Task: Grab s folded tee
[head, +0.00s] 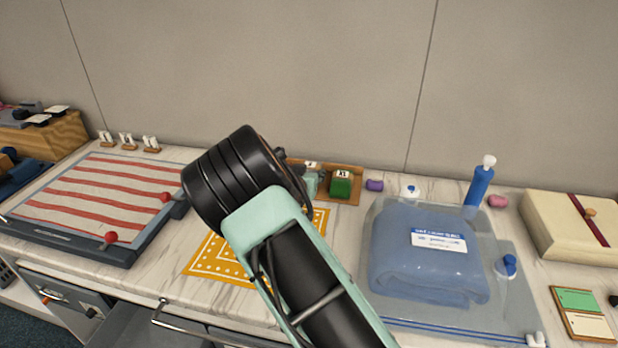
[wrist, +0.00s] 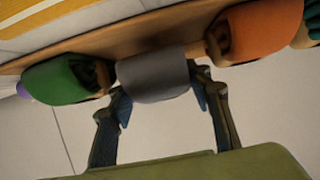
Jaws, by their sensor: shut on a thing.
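My gripper (wrist: 162,96) is shut on a grey folded tee (wrist: 153,72), with one finger at each side of it. The tee is a rounded roll on a brown wooden tray (wrist: 130,48); I cannot tell whether it is lifted clear. No size label on it can be read. A green folded tee (wrist: 62,80) lies to its left and an orange folded tee (wrist: 262,28) to its right. In the head view my black wrist hides most of the tray (head: 350,170); the green tee (head: 341,187) shows there with a white "XL" tag.
A yellow patterned cloth (head: 212,262) lies before the tray. A clear mat with a blue bagged garment (head: 425,265) and a blue bottle (head: 479,187) are to the right. A striped press board (head: 110,200) is at left. A wall (head: 300,70) stands close behind.

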